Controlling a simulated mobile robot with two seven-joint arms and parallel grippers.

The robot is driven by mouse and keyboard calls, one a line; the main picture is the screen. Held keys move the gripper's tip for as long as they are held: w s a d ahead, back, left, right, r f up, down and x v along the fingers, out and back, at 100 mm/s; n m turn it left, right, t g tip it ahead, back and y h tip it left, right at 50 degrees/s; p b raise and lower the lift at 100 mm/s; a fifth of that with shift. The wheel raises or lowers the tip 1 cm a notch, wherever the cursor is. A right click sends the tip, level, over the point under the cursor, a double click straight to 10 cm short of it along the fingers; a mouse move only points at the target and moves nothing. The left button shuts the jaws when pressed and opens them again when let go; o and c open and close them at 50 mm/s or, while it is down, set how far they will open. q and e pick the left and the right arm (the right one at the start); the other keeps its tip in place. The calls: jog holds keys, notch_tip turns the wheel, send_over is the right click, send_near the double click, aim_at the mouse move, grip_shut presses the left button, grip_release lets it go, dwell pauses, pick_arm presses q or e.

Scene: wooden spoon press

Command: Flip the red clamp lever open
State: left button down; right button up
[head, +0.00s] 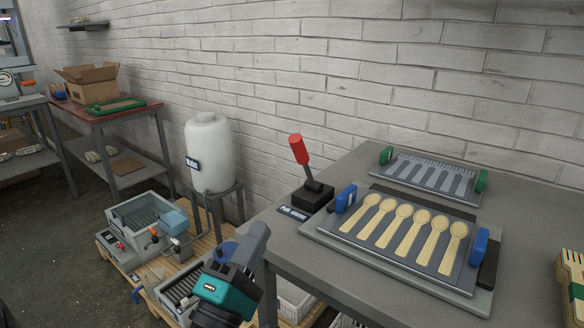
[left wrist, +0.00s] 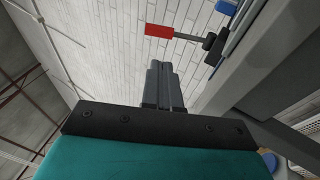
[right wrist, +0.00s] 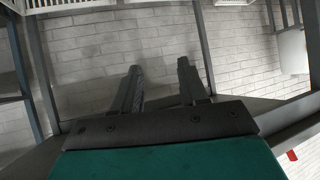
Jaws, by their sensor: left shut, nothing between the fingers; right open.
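The clamp lever has a red handle (head: 298,149) on a dark shaft above a black base (head: 312,196) at the table's left end. The handle stands nearly upright, tilted slightly left and away from the mould plate. It also shows in the left wrist view (left wrist: 160,31), beyond the fingertips. My left gripper (head: 259,228) is shut and empty, below and left of the lever, near the table's left edge and apart from it. Its fingers also show in the left wrist view (left wrist: 159,66). My right gripper (right wrist: 160,66) is open and empty, seen only in its own wrist view.
A mould plate (head: 388,238) with several wooden spoons and blue handles lies on the grey table (head: 380,296), right of the lever. A plate with green handles (head: 433,175) lies behind. A white water tank (head: 209,152) stands left of the table. A brick wall is behind.

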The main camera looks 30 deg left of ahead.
aim_at(297, 156)
pick_arm(q)
jog(key=p+x, duration=0.3)
jog(key=x, duration=1)
jog(key=shift+s, duration=0.1)
jog(key=shift+w+a+r, duration=0.1)
jog(key=shift+w+r, duration=0.1)
jog(key=shift+w, duration=0.4)
pick_arm(e)
jog(key=shift+d+r, duration=0.5)
jog(key=shift+r, duration=0.4)
